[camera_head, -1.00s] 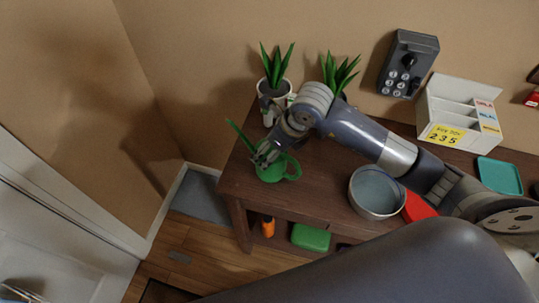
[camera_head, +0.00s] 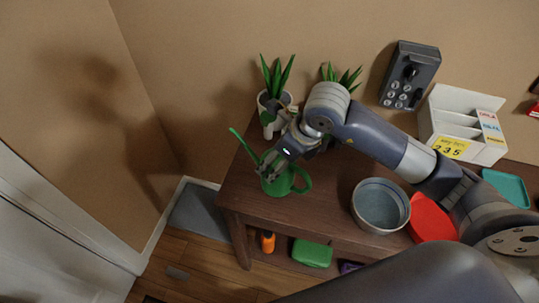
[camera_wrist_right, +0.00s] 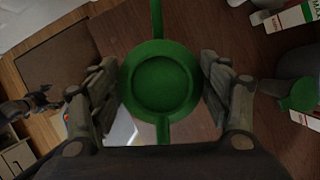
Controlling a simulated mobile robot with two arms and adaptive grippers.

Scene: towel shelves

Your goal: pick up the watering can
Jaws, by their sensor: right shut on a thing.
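The green watering can (camera_head: 283,184) is at the left end of the brown table, with its spout toward the upper left and its handle to the right. My right gripper (camera_head: 268,165) is at its top. In the right wrist view the round green can (camera_wrist_right: 160,80) sits between the two fingers of my right gripper (camera_wrist_right: 160,92), which close on it from both sides. Whether the can's base touches the table I cannot tell.
A potted plant (camera_head: 274,88) stands behind the can, with another plant (camera_head: 342,76) partly behind my arm. A grey-blue bowl (camera_head: 381,204), a red item (camera_head: 431,218) and a white organiser box (camera_head: 463,124) are to the right. A green box (camera_head: 311,253) is on the lower shelf.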

